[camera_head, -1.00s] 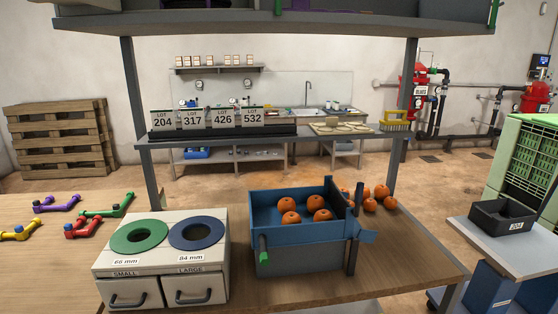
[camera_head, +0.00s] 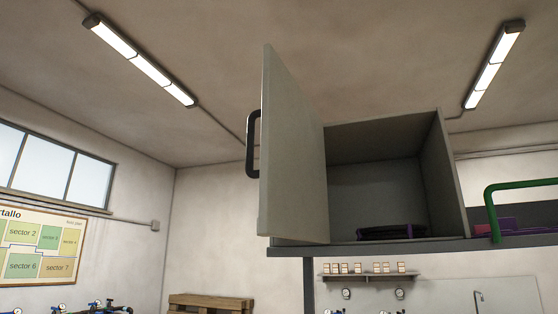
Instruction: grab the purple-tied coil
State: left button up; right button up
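A dark coil with a purple tie (camera_head: 392,232) lies flat inside an open grey cabinet (camera_head: 452,180) on the high shelf. It sits on the cabinet floor toward the front, and its left end is close behind the door edge. The cabinet door (camera_head: 292,150) stands swung open to the left, with a black handle (camera_head: 253,143) on its outer face. Neither of my grippers shows in this view.
The shelf edge (camera_head: 400,246) runs under the cabinet. A green tube handle (camera_head: 494,212) and a purple item (camera_head: 495,224) are to the right of the cabinet. Ceiling lights (camera_head: 140,60) hang above. A wall map (camera_head: 40,246) is at left.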

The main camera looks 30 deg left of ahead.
aim_at(409, 231)
jog(key=j, duration=0.75)
jog(key=i+j+z, duration=0.1)
jog(key=j, duration=0.65)
